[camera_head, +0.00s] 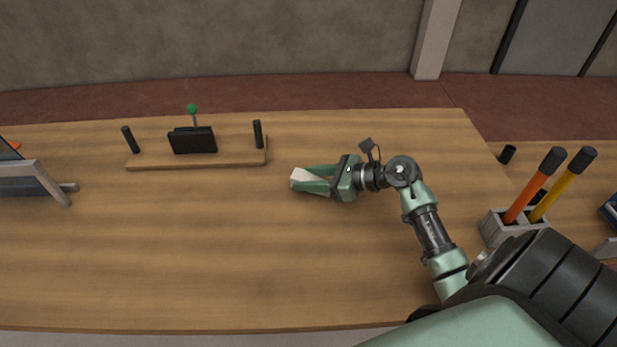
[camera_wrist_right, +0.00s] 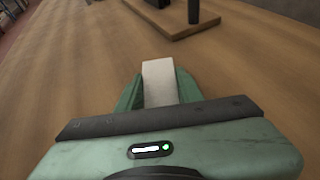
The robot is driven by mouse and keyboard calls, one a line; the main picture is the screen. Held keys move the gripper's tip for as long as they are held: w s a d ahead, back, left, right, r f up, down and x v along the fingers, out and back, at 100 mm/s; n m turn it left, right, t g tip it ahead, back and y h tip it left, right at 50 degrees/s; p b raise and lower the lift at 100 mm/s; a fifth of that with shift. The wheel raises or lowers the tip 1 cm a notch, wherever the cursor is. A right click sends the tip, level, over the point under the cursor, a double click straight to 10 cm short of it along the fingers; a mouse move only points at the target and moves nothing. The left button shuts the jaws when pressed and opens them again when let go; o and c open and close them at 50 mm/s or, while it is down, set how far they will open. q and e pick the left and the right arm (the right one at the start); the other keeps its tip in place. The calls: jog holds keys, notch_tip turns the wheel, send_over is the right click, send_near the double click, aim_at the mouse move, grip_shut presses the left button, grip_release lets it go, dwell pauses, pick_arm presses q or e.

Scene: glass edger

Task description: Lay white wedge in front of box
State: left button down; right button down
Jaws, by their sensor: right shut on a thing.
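My right gripper (camera_head: 314,180) is shut on the white wedge (camera_head: 301,176) and points left over the table. In the right wrist view the white wedge (camera_wrist_right: 160,84) sits between the two green fingers, its far end sticking out past them. I cannot tell whether the wedge touches the tabletop. A black, box-like block (camera_head: 192,140) stands on a wooden board (camera_head: 215,159), to the left of and farther back than the gripper. It may be the box; no other clear box shows. My left gripper is not in view.
Two black posts, one on the left (camera_head: 130,140) and one on the right (camera_head: 257,134), stand on the board, and a green ball on a stem (camera_head: 192,110) rises behind the block. A grey metal frame (camera_head: 45,180) is at the left edge. Orange and yellow tools stand in a holder (camera_head: 497,228). The tabletop before the board (camera_head: 180,240) is clear.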

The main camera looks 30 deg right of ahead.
jog(key=shift+f, duration=0.2)
jog(key=c, duration=0.9)
grip_release()
jog(key=shift+r, duration=0.1)
